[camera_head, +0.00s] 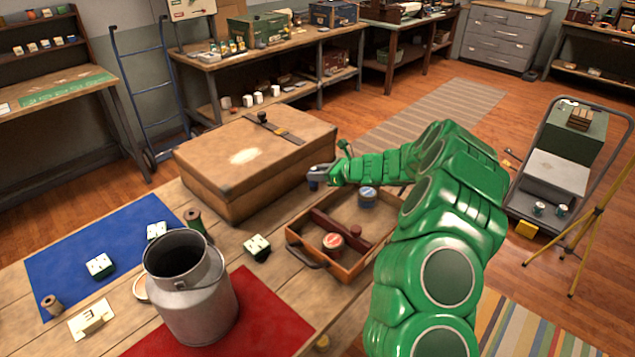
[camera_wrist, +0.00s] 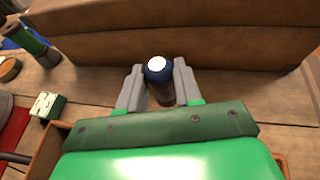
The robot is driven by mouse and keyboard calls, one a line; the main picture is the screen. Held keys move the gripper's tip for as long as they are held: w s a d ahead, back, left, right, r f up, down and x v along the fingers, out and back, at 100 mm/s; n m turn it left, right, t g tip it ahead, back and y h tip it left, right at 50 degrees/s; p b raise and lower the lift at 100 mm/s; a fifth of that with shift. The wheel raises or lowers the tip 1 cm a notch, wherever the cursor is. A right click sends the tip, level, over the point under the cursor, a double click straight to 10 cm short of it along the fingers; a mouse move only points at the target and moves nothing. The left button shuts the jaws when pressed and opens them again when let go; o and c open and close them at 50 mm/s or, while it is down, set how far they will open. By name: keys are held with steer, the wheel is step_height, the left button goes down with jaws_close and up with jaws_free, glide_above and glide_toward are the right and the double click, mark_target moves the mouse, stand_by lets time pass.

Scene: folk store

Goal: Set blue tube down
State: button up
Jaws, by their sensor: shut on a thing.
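My gripper (camera_head: 318,174) is at the end of my green arm, between the big cardboard-brown case and the wooden tray. It is shut on a dark blue tube (camera_head: 313,185), which shows small below the fingers. In the wrist view, the blue tube (camera_wrist: 158,72) has a round white end facing the camera and sits between the two grey fingers (camera_wrist: 158,88). The plank tabletop (camera_wrist: 225,95) shows around it, close to the case's side. I cannot tell whether the tube touches the table.
The brown case (camera_head: 250,160) stands just behind the gripper. The open wooden tray (camera_head: 345,270) in front holds a red-lidded tin (camera_head: 333,243) and a blue tin (camera_head: 367,196). A metal milk can (camera_head: 190,290), dotted blocks (camera_head: 256,246) and blue mat (camera_head: 75,245) are left.

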steer(key=shift+w+f, duration=0.35)
steer(key=shift+f, duration=0.15)
steer(key=shift+f, duration=0.1)
steer(key=shift+w+a+f, duration=0.1)
steer(key=shift+w+f, duration=0.1)
steer(key=shift+f, duration=1.35)
steer(key=shift+f, duration=0.1)
steer(key=o, duration=0.8)
